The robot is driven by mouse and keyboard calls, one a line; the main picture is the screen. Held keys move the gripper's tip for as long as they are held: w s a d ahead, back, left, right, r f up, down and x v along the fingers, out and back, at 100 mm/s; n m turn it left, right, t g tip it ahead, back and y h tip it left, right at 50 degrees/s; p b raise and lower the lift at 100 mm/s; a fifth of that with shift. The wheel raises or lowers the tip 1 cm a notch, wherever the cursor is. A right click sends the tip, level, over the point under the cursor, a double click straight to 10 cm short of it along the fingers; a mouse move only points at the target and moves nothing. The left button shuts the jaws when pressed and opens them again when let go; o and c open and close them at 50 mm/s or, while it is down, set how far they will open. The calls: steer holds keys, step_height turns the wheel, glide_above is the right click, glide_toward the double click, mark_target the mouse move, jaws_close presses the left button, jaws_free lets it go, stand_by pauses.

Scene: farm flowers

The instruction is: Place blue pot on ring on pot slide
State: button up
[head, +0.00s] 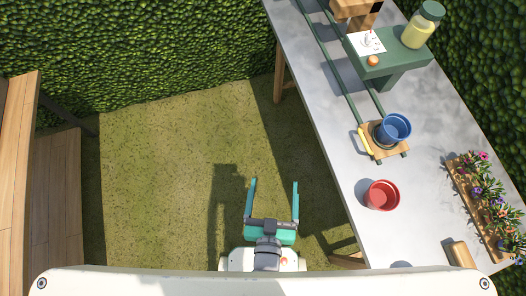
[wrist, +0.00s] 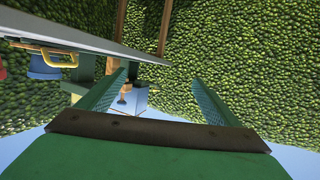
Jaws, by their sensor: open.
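The blue pot (head: 396,126) is at the wooden slide carriage (head: 378,152), over its dark ring (head: 376,134) and a little to the right. I cannot tell whether it sits fully in the ring. The carriage has a yellow handle (head: 365,141) and sits at the near end of the green slide rails (head: 345,92). The blue pot (wrist: 42,68) and handle (wrist: 60,51) also show at the left of the wrist view. My gripper (head: 274,182) is open and empty, over the grass left of the table, apart from the pot.
A red pot (head: 381,195) stands on the grey table (head: 420,180) near the carriage. A flower planter (head: 480,208) lines the right edge. A green stand (head: 390,66) with a yellow bottle (head: 419,32) is farther back. Wooden furniture (head: 55,180) is at left; the grass between is clear.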

steer(key=s+a+r+y, duration=0.1)
steer(key=s+a+r, duration=0.1)
steer(key=s, duration=0.4)
steer(key=shift+s+a+r+n+t+y, duration=0.3)
steer(key=shift+a+n, duration=0.1)
steer(key=shift+a, duration=0.1)
